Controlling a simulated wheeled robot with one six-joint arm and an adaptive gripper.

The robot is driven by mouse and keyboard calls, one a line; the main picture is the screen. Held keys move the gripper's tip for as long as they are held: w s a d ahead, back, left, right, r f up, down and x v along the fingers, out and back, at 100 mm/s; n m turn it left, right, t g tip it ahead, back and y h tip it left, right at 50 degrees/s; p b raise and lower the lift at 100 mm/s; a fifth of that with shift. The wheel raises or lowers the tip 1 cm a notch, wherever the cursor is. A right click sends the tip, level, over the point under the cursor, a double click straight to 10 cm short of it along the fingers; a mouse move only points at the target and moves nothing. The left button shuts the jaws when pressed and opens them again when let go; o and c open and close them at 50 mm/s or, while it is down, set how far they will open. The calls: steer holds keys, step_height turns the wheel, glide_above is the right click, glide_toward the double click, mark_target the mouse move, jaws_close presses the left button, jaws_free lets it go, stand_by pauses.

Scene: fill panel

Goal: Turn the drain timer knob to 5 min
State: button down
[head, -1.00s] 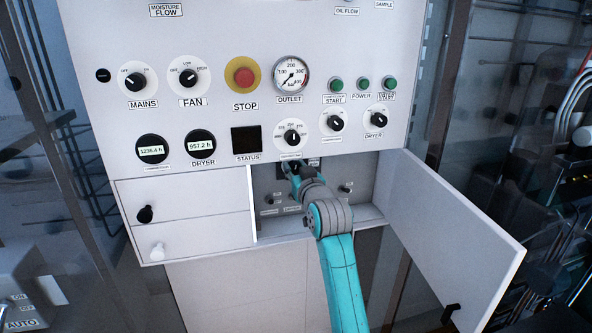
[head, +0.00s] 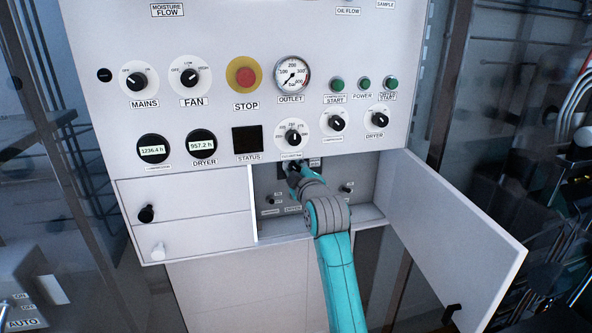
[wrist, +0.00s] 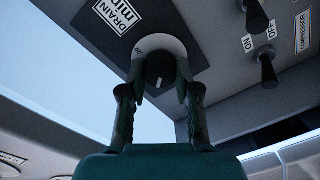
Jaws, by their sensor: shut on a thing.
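The drain timer knob (wrist: 161,68) is a dark round knob on a pale dial (wrist: 148,43), under a label reading "DRAIN" and "min" in the wrist view. My gripper (wrist: 160,75) is shut on it, with one finger on each side. A short white mark shows on the knob, pointing toward the bottom of the wrist view. The dial's numbers are mostly hidden or too small to read, so I cannot tell the setting. In the head view my gripper (head: 293,170) reaches into the open compartment and hides the knob.
The compartment door (head: 450,215) stands open to the right. Small black toggle switches (wrist: 267,68) marked ON and OFF sit beside the knob. The compartment's left wall and floor (head: 285,227) lie close around my wrist. Other dials and buttons are above.

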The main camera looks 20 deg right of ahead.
steer(key=n, duration=0.4)
steer(key=shift+f+n, duration=0.1)
steer(key=shift+n, duration=0.3)
stand_by(0.4)
steer(key=c, duration=0.8)
jaws_free()
steer(key=shift+a, duration=0.1)
steer(key=shift+s, duration=0.1)
steer(key=s, duration=1.1)
steer(key=shift+s+r, duration=0.2)
steer(key=shift+s, duration=0.2)
